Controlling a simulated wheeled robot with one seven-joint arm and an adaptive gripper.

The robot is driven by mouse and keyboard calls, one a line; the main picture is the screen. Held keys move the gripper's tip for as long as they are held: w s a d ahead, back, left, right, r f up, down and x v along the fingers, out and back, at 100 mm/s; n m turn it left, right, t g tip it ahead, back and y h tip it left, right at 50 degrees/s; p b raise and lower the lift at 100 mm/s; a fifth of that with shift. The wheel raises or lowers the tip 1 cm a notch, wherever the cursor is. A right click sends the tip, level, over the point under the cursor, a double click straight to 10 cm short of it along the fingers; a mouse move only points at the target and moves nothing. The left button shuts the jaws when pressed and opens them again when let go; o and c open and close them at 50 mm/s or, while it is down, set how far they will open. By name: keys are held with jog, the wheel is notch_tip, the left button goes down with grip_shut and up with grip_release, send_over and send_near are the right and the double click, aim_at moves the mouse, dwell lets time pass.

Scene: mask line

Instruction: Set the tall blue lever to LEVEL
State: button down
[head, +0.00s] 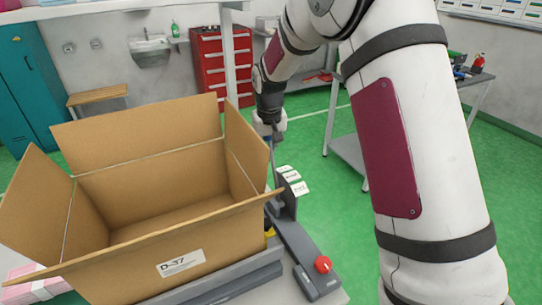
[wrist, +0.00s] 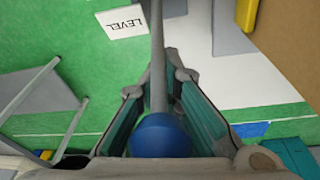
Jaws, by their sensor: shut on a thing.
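The tall blue lever shows in the wrist view as a blue ball knob (wrist: 162,136) on a thin grey shaft (wrist: 157,45). My gripper (wrist: 158,84) is shut on it, with the knob between its fingers. A white LEVEL label (wrist: 123,21) reads upside down just left of the shaft in that view. In the head view my gripper (head: 268,132) is behind the box's right flap, over the grey shaft (head: 275,165), which is partly hidden. Several small white labels (head: 299,188) stand beside the lever; their words are too small to tell.
A large open cardboard box (head: 183,265) stands directly left of the lever. The grey lever base (head: 297,238) carries a red knob (head: 322,264) at its near end. A grey side table (head: 350,155) stands behind my arm. Green floor lies open beyond.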

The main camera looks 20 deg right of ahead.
jog(key=c, duration=1.7)
grip_release()
jog(key=r, duration=0.3)
jog(key=s+r, duration=0.1)
jog(key=r, duration=0.6)
jog(key=shift+s+a+r, duration=0.2)
jog(key=shift+s+r, duration=0.05)
jog(key=shift+s, duration=0.1)
jog(key=shift+s+r, duration=0.15)
jog(key=shift+r, duration=0.5)
